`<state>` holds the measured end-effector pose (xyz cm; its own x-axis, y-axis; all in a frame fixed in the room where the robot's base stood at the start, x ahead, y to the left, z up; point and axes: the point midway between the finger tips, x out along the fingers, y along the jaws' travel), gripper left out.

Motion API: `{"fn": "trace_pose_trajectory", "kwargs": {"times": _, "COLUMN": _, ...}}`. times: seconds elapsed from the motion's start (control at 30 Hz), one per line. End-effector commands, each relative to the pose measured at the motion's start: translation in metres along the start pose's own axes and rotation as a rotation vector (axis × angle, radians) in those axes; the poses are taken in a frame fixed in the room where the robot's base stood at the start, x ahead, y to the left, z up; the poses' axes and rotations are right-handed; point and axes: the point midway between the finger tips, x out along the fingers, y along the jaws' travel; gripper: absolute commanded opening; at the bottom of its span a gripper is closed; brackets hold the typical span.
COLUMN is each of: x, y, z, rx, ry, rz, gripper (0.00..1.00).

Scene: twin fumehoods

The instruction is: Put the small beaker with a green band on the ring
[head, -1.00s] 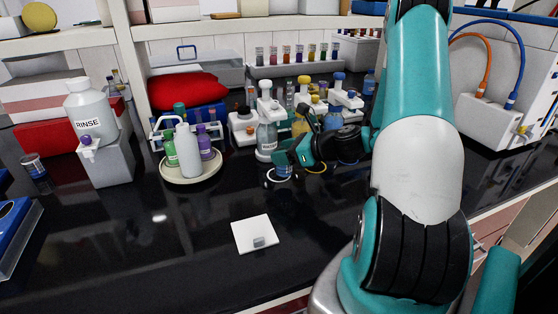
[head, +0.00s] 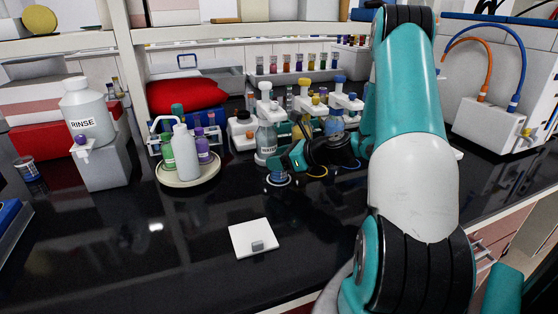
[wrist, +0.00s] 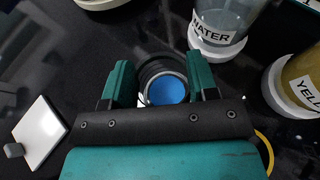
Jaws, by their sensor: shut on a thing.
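My gripper (head: 280,171) is low over the black bench, in front of the water bottle. In the wrist view my gripper (wrist: 161,82) is shut on a small round beaker (wrist: 166,90), with a dark rim and blue showing inside. No green band can be made out. In the head view the beaker (head: 278,179) is a small bluish patch under the fingers. A pale ring edge shows around its foot, mostly hidden; I cannot tell whether the beaker touches the bench. A yellow ring (head: 317,173) and a blue ring (head: 350,164) lie to the right.
The water bottle (head: 267,140) stands close behind my gripper, with several bottles behind and right. A round tray (head: 187,180) with bottles stands left. A white square plate (head: 240,236) with a grey block (head: 257,246) lies in front. The bench front-left is clear.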

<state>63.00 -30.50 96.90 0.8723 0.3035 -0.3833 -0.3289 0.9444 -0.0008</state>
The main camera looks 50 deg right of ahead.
Motion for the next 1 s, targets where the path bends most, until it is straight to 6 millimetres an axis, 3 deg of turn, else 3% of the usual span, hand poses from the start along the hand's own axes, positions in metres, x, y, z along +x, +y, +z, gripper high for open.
{"fn": "trace_pose_trajectory", "kwargs": {"times": 0.07, "x": 0.001, "y": 0.000, "z": -0.003, "rx": 0.001, "ry": 0.000, "rz": 0.000, "gripper": 0.25}}
{"fn": "trace_pose_trajectory", "kwargs": {"times": 0.1, "x": 0.001, "y": 0.000, "z": -0.002, "rx": 0.000, "ry": 0.000, "rz": 0.000, "gripper": 0.60}}
{"fn": "trace_pose_trajectory", "kwargs": {"times": 0.2, "x": 0.001, "y": 0.000, "z": -0.002, "rx": 0.000, "ry": 0.000, "rz": 0.000, "gripper": 0.79}}
{"fn": "trace_pose_trajectory", "kwargs": {"times": 0.57, "x": -0.005, "y": -0.001, "z": 0.000, "rx": 0.001, "ry": 0.000, "rz": -0.002, "gripper": 0.79}}
{"fn": "trace_pose_trajectory", "kwargs": {"times": 1.0, "x": -0.093, "y": -0.001, "z": 0.000, "rx": 0.001, "ry": 0.000, "rz": -0.005, "gripper": 0.79}}
